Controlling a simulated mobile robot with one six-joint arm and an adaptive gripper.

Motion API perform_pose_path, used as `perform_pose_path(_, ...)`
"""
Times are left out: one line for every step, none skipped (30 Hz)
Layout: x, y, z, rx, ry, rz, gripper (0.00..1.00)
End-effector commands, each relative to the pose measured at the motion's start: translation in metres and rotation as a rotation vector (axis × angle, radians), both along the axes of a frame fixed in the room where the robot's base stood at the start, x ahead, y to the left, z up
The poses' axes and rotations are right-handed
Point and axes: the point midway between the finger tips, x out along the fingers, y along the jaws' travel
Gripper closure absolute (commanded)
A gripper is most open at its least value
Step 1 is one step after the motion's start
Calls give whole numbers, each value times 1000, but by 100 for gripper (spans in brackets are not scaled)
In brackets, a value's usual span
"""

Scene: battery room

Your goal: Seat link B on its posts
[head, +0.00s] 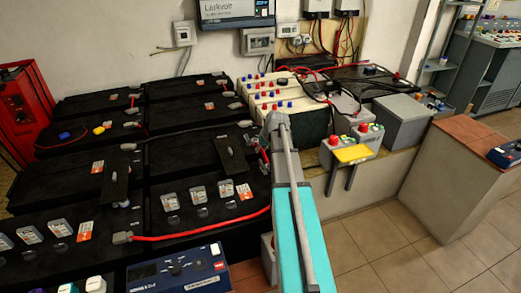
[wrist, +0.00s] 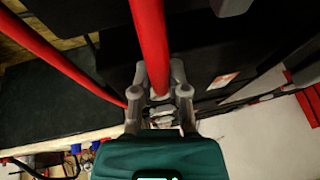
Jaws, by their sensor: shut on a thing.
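My gripper (wrist: 160,98) shows in the wrist view, its two grey fingers shut on the end of a thick red cable link (wrist: 149,35). The link runs up and out of that view. I cannot read a letter on it, so I cannot tell if it is link B. A second red cable (wrist: 58,58) slants in from the left. There, a red cable with a grey end (head: 195,233) lies across the front batteries. I cannot make out which posts are under the gripper.
Black batteries (head: 95,150) fill the left and middle. White-topped cells (head: 280,100) stand behind my arm. A grey box with red knobs and a yellow plate (head: 353,153) is to the right. A brown-topped counter (head: 478,138) stands farther right, with open tiled floor (head: 385,240) before it.

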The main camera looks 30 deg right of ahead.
Motion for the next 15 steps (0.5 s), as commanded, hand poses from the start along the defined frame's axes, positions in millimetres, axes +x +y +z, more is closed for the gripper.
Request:
perform_pose_path(0,0,-1,0,0,0,100)
perform_pose_path(0,0,-1,0,0,0,100)
perform_pose_path(0,0,-1,0,0,0,100)
perform_pose_path(0,0,-1,0,0,0,100)
perform_pose_path(0,0,-1,0,0,0,100)
perform_pose_path(0,0,-1,0,0,0,100)
perform_pose_path(0,0,-1,0,0,0,100)
perform_pose_path(0,0,-1,0,0,0,100)
perform_pose_path(0,0,-1,0,0,0,100)
perform_pose_path(0,0,-1,0,0,0,100)
perform_pose_path(0,0,-1,0,0,0,100)
perform_pose_path(0,0,-1,0,0,0,100)
perform_pose_path(0,0,-1,0,0,0,100)
perform_pose_path(0,0,-1,0,0,0,100)
perform_pose_path(0,0,-1,0,0,0,78)
